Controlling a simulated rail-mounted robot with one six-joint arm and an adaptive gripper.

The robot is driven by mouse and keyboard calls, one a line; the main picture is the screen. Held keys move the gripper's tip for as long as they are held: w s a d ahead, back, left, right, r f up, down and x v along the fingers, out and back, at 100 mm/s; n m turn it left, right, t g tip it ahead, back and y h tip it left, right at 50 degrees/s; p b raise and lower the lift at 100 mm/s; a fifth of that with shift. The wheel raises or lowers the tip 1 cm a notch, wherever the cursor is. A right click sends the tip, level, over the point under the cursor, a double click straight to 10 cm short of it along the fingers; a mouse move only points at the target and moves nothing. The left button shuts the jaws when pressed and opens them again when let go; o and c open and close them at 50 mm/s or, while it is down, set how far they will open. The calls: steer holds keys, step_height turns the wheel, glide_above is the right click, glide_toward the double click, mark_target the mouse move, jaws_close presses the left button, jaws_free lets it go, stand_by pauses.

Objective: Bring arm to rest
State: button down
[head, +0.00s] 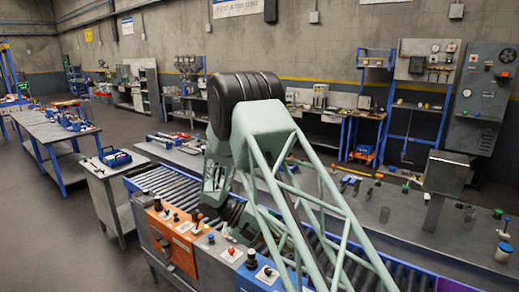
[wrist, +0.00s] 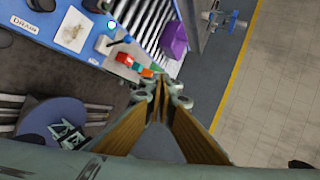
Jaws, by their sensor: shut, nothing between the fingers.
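My arm (head: 300,170) stands in the middle of the head view, a pale green lattice link with a dark, rounded joint at its top. It reaches over the roller conveyor. My gripper is not clear in the head view, where the arm's links and the conveyor controls crowd together. In the wrist view my gripper (wrist: 160,88) points up the picture, its brown-faced fingers converging at the tips. It is shut with nothing between the fingers. No sack shows in either view.
The roller conveyor (head: 165,181) has an orange control panel (head: 172,238) at its front edge. The wrist view shows a purple object (wrist: 174,38) by the rollers, a red piece (wrist: 124,59) and a blue round stool (wrist: 52,125). Pale floor (wrist: 275,90) lies right of a yellow line.

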steer(key=s+d+r+m+y+b, duration=0.2)
steer(key=s+d+r+m+y, duration=0.15)
steer(key=s+r+m, duration=0.5)
steer(key=s+d+r+m+y+b, duration=0.25)
steer(key=s+d+r+m, duration=0.25)
steer(key=s+r+m, duration=0.35)
steer(key=s+r+m+t+y+b, duration=0.2)
steer(key=s+m, duration=0.6)
steer(key=s, duration=0.6)
steer(key=s+r+m+t+y+b, duration=0.2)
steer(key=s+r+m+t+y, duration=0.1)
steer(key=s+m, duration=0.6)
steer(key=shift+s+a+m+t+y, duration=0.3)
steer(key=shift+s+a+t+y, duration=0.4)
steer(key=shift+s, duration=1.65)
steer(key=c, duration=3.4)
jaws_free()
steer(key=shift+d, duration=0.25)
steer(key=shift+c, duration=0.2)
